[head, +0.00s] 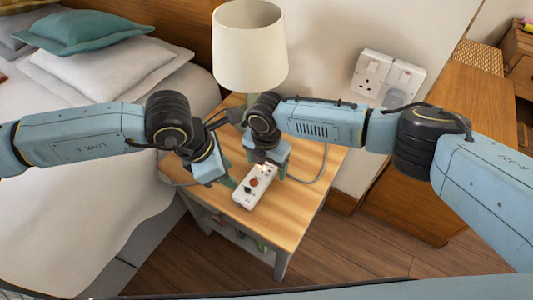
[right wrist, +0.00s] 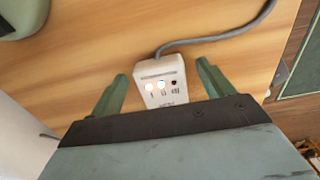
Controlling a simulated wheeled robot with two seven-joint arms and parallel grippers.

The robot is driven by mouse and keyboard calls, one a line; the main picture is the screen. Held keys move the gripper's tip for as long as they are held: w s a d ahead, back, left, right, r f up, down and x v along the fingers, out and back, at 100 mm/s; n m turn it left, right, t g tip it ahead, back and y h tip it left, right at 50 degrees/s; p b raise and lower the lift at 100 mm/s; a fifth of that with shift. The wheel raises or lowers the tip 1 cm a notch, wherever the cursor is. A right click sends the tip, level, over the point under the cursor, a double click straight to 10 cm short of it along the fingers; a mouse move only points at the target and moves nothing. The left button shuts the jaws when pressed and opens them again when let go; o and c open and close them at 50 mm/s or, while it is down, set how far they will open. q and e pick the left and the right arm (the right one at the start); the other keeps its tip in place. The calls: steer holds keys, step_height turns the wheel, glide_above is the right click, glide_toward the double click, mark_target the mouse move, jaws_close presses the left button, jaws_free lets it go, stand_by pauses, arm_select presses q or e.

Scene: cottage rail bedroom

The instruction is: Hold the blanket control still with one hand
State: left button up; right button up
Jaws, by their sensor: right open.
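The blanket control (head: 250,193) is a small white box with a red spot and a dark spot on its face. It lies on the wooden bedside table (head: 300,165). My right gripper (head: 265,172) is open above its far end. In the right wrist view the control (right wrist: 152,98) shows between the two spread green fingers (right wrist: 162,70), with a gap on each side; its lower end is hidden by the gripper body. My left gripper (head: 229,183) is just left of the control, pointing toward it. Its fingers are partly hidden, so their opening is unclear.
A lamp with a cream shade (head: 250,45) stands at the back of the table. A grey cable (right wrist: 215,38) runs from the control. The bed (head: 80,170) is on the left, a wall socket (head: 372,68) behind, and a wooden cabinet (head: 420,200) on the right.

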steer(key=shift+f, duration=0.35)
steer(key=shift+c, duration=0.4)
steer(key=c, duration=1.1)
steer(key=shift+o, duration=0.2)
